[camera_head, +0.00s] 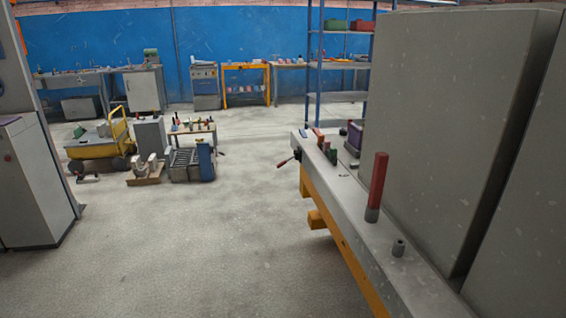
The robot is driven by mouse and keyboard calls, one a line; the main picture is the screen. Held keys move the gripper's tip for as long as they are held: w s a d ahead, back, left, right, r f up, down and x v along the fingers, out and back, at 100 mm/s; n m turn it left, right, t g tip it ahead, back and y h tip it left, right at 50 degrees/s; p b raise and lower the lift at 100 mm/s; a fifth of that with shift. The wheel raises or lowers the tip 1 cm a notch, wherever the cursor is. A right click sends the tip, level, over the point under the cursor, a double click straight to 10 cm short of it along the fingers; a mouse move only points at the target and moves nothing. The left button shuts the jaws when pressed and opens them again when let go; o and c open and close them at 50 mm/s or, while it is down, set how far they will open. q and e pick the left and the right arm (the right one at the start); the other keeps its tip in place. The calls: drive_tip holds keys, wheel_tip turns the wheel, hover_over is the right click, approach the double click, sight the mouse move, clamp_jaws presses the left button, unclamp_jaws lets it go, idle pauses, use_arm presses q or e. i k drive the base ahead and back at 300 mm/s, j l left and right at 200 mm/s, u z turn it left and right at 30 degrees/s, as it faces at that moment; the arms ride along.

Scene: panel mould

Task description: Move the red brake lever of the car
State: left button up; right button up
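A red upright bar (378,183), likely the red lever, stands at the right of centre. Its short grey lower end (372,215) meets the top of a long grey rail (350,205). The bar is nearly vertical with a slight lean to the right. No car shows clearly. Neither of my grippers is in view.
Tall grey panels (450,120) stand close behind the rail at right. An orange frame (340,255) runs under the rail. A grey cabinet (32,185) stands at left, with a yellow cart (92,150) beyond it. The concrete floor (190,250) between is clear.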

sight(285, 162)
drive_tip(key=i+j+z, duration=0.15)
drive_tip(key=i, duration=0.4)
drive_tip(key=i+j+z, duration=0.1)
drive_tip(key=i, duration=0.45)
drive_tip(key=i+j+z, duration=0.15)
drive_tip(key=i, duration=0.35)
drive_tip(key=j, duration=0.1)
